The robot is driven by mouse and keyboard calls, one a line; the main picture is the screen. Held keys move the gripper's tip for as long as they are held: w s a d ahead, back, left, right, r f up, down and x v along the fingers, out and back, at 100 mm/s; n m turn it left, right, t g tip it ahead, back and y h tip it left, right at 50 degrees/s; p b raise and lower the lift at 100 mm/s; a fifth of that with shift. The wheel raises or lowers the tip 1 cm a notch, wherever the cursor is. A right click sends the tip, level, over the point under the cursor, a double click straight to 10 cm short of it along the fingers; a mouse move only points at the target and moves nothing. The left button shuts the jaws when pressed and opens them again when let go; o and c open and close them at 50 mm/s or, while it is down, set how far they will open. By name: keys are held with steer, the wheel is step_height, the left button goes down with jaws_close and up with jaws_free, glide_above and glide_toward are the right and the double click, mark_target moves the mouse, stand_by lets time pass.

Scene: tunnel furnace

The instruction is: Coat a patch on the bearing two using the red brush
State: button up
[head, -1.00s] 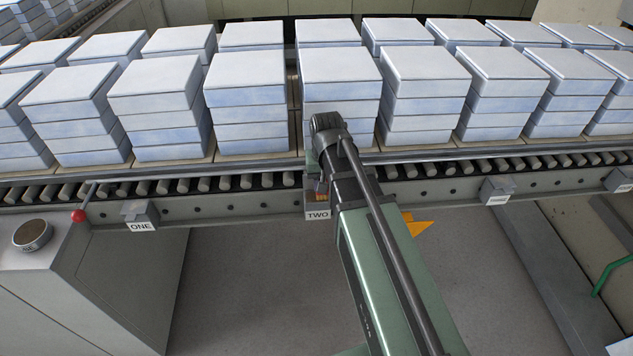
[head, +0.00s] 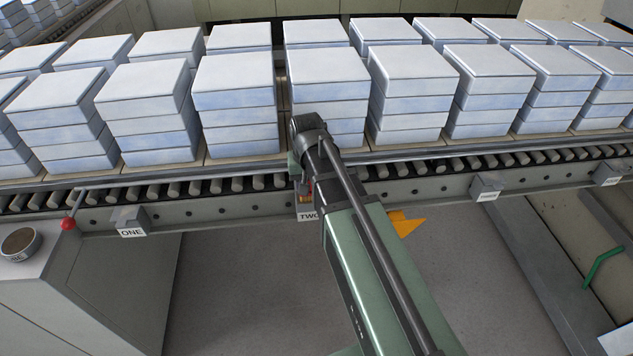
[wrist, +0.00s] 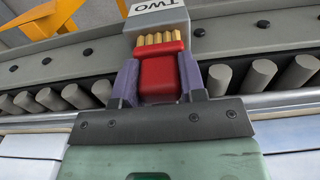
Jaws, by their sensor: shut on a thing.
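The red brush (wrist: 160,77) shows in the wrist view with its row of tan bristles. My gripper (wrist: 158,68) is shut on its red body, one purple finger on each side. Bearing two, a grey block labelled TWO (wrist: 157,13), is right at the bristle ends. I cannot tell whether the bristles touch it. In the head view the TWO label (head: 307,216) shows on the conveyor's front rail, and my gripper (head: 305,188) is just above it. My arm hides part of this bearing and most of the brush. No coated patch can be made out.
A roller conveyor (head: 245,205) carries stacked pale slabs (head: 235,90) close behind my arm. Bearing ONE (head: 130,220) and other bearings sit along the rail. A round tin (head: 20,243) stands on a grey cabinet at left, near a red-knobbed lever (head: 69,223).

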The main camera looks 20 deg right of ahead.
steer(key=a, duration=0.2)
steer(key=w+a, duration=0.1)
steer(key=a, duration=0.1)
stand_by(0.3)
step_height(320, 180, up, 6)
steer(key=p, duration=0.6)
steer(key=shift+f, duration=0.1)
step_height(320, 180, up, 3)
steer(key=p, duration=0.3)
